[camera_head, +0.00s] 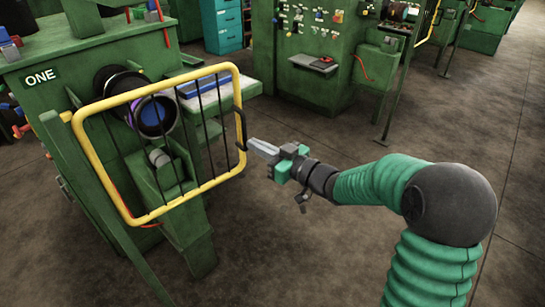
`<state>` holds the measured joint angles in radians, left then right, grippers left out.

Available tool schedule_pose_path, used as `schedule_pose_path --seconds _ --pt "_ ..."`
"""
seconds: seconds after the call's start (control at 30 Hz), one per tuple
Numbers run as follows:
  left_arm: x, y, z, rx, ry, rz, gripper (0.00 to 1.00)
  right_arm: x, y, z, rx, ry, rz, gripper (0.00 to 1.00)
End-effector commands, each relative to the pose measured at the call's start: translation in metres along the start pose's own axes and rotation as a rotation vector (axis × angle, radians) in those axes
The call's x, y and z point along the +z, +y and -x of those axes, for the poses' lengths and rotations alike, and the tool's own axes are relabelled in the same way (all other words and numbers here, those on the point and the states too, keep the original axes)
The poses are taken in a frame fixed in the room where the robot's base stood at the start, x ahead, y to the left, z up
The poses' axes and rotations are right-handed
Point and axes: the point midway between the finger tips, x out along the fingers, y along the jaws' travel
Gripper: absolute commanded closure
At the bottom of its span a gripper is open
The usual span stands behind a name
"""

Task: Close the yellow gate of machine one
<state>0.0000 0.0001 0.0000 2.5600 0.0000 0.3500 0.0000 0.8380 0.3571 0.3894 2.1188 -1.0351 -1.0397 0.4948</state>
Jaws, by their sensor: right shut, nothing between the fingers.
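Machine one is the green machine (35,110) at the left, with a white "ONE" label. Its yellow gate (160,209) has a rounded yellow frame with dark vertical bars and stands in front of a dark round part with a blue and purple middle (152,114). A dark handle (241,130) sits on the gate's right edge. My right gripper (251,143) is shut and empty, with its fingertips close to the handle and the gate's right edge. I cannot tell whether they touch. My left gripper is not in view.
A green shelf with a blue item (206,84) lies behind the gate. Another green machine with a control panel (310,50) stands at the back. A teal drawer cabinet (222,25) is behind. The brown floor (310,240) is open around my right arm.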

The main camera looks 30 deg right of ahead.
Motion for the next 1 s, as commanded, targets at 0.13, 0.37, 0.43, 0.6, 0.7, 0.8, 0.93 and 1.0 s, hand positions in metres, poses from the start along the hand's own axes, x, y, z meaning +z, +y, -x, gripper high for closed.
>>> schedule_pose_path --seconds 0.13,0.37,0.43,0.6,0.7,0.8,0.93,1.0 --pt "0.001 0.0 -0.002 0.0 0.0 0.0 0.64 0.0 0.0 -0.008 0.001 0.0 -0.001 1.0" --pt "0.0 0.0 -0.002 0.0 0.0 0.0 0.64 -0.001 0.0 -0.008 0.001 0.0 -0.001 1.0" --pt "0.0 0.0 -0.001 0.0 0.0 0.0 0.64 -0.001 0.0 -0.009 0.001 0.0 -0.001 1.0" --pt "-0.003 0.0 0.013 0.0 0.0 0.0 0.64 -0.005 0.009 -0.031 -0.002 0.0 -0.003 1.0" --pt "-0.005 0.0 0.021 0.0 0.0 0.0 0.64 -0.005 0.016 -0.049 -0.002 0.001 -0.002 1.0" --pt "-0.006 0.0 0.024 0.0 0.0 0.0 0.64 -0.003 0.02 -0.06 -0.001 0.0 -0.001 1.0" --pt "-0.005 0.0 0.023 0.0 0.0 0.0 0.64 -0.002 0.021 -0.065 0.0 0.003 0.0 1.0" --pt "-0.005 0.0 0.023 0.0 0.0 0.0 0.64 -0.003 0.02 -0.065 0.0 0.004 0.001 1.0"
